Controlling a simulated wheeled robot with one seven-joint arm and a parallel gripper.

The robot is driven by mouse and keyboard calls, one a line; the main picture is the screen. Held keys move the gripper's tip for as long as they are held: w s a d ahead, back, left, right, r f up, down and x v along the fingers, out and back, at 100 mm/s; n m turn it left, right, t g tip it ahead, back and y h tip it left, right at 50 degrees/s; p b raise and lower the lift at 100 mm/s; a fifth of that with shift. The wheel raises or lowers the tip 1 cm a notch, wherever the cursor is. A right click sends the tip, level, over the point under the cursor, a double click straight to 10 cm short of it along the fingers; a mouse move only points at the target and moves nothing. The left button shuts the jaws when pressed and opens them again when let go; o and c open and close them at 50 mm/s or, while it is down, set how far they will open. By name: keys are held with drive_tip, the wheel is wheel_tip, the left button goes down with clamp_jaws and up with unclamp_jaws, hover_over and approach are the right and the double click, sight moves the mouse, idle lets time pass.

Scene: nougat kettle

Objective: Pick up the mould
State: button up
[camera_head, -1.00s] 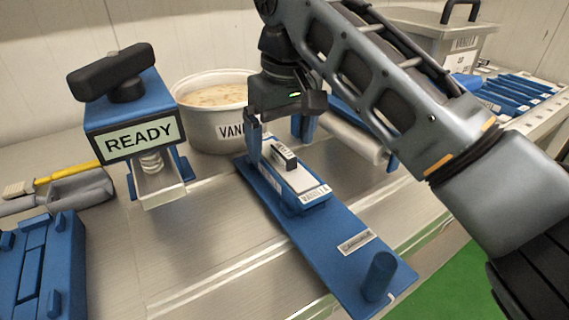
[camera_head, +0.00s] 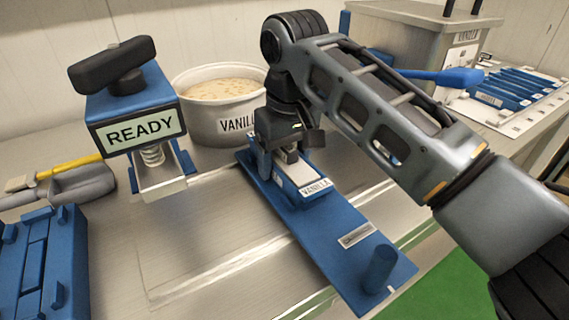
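The mould (camera_head: 303,192) is a low blue block with a pale top, a raised grey block on it, and a white VANILLA label on its front end. It rests on a long blue board (camera_head: 335,250). My gripper (camera_head: 284,158) is lowered over the far end of the mould. One finger shows at the mould's left side; the other is hidden behind the gripper body and the mould. I cannot tell whether the fingers touch the mould.
A VANILLA pot (camera_head: 228,128) stands close behind the gripper. A blue press with a READY sign (camera_head: 140,132) stands left. A blue slotted block (camera_head: 38,265) is at the lower left. A grey lidded box (camera_head: 425,45) is at the back right. The metal table between is clear.

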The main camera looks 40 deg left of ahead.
drive_tip(key=c, duration=1)
drive_tip(key=shift+r, duration=0.1)
drive_tip(key=shift+c, duration=0.2)
drive_tip(key=shift+r, duration=0.1)
